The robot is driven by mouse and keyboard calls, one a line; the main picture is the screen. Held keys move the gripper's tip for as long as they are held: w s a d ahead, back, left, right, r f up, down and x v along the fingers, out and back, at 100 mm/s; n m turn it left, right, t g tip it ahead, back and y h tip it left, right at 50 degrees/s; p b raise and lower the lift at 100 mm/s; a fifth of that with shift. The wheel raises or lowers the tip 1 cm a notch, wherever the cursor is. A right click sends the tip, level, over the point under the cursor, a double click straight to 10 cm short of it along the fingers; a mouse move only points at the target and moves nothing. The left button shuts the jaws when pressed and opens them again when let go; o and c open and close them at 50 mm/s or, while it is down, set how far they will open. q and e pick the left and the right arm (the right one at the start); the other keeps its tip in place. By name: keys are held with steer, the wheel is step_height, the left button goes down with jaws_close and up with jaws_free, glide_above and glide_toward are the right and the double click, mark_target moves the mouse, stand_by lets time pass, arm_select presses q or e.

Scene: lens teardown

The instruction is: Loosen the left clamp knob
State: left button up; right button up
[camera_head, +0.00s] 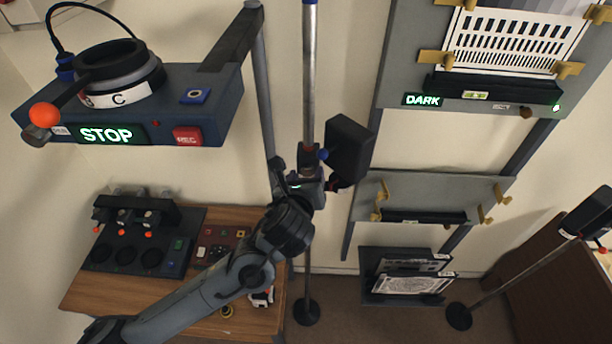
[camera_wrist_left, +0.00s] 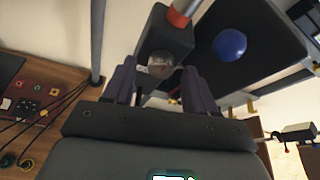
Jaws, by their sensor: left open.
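The left stand's pole (camera_head: 309,75) rises upright in the head view, with a dark clamp block (camera_head: 311,158) on it and a black box-shaped head (camera_head: 349,150) beside it. In the left wrist view the clamp block (camera_wrist_left: 164,32) carries a round grey knob (camera_wrist_left: 160,65) on its near face. My left gripper (camera_head: 303,176) is open at the clamp. In the wrist view its fingers (camera_wrist_left: 158,80) stand on either side of the knob; I cannot tell whether they touch it. A blue ball-shaped knob (camera_wrist_left: 230,44) shows on the black head. My right gripper is not in view.
A wooden bench (camera_head: 75,298) with devices is below. Grey wall panels (camera_head: 392,60) with brass clips are right of the pole. A second stand (camera_head: 505,285) with a black head (camera_head: 590,212) is at far right.

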arm_select(q)
steer(key=c, duration=1.1)
steer(key=shift+o, duration=0.2)
